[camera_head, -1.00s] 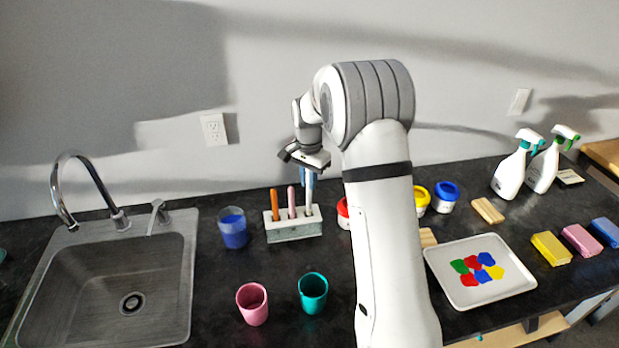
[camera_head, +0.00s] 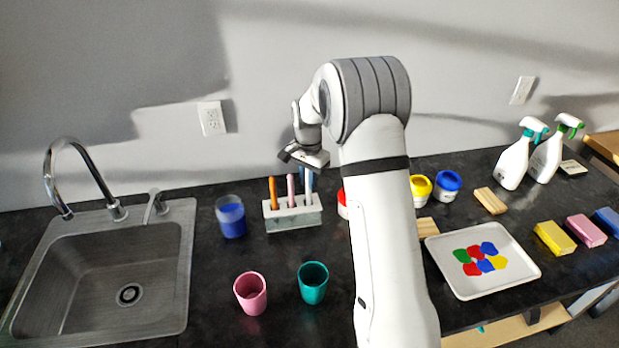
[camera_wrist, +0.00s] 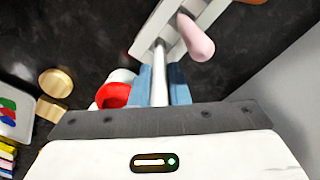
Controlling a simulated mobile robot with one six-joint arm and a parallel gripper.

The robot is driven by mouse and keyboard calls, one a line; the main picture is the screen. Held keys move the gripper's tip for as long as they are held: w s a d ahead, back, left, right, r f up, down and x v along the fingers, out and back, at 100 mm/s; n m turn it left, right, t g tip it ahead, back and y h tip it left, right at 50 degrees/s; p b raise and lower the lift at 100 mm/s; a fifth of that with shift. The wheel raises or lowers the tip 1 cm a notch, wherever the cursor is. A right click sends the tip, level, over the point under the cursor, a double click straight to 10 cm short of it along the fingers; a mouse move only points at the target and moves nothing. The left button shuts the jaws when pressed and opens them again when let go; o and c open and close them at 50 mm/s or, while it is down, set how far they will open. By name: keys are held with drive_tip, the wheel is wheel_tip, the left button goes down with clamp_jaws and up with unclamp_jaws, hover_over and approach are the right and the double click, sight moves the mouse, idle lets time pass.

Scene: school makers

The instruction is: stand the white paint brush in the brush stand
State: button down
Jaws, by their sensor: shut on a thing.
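The brush stand (camera_head: 293,224) is a pale block on the dark counter. An orange brush (camera_head: 273,192) and a pink brush (camera_head: 291,190) stand upright in it. My gripper (camera_head: 308,184) is just above the stand's right end, its blue fingers shut on the white paint brush (camera_head: 309,197). The white brush is upright, and its lower end appears to be in the right slot; how deep is hidden. The wrist view shows the white brush (camera_wrist: 160,82) between the fingers (camera_wrist: 160,88), running down to the stand (camera_wrist: 146,38), with the pink brush (camera_wrist: 196,40) beside it.
A cup of blue liquid (camera_head: 231,218) stands left of the stand. A pink cup (camera_head: 250,293) and a teal cup (camera_head: 313,284) stand in front. A red-rimmed pot (camera_wrist: 113,93) is close to the fingers. A sink (camera_head: 100,275) is at left; a paint tray (camera_head: 481,262) at right.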

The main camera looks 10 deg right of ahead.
drive_tip(key=c, duration=1.3)
unclamp_jaws()
wheel_tip(320, 180, up, 7)
drive_tip(key=shift+r+b, duration=0.2)
drive_tip(key=shift+b, duration=0.2)
drive_tip(key=shift+s+r, duration=0.1)
drive_tip(key=shift+r, duration=0.25)
drive_tip(key=s+r+n+t, duration=0.1)
drive_tip(key=s+n, duration=0.3)
drive_tip(key=s, duration=1.3)
drive_tip(key=s+r+n+t, duration=0.2)
drive_tip(key=s+r+n, duration=0.2)
drive_tip(key=s, duration=1.2)
drive_tip(key=shift+s+d+r+n, duration=0.15)
drive_tip(key=shift+s+d+n, duration=0.2)
drive_tip(key=shift+n, duration=0.45)
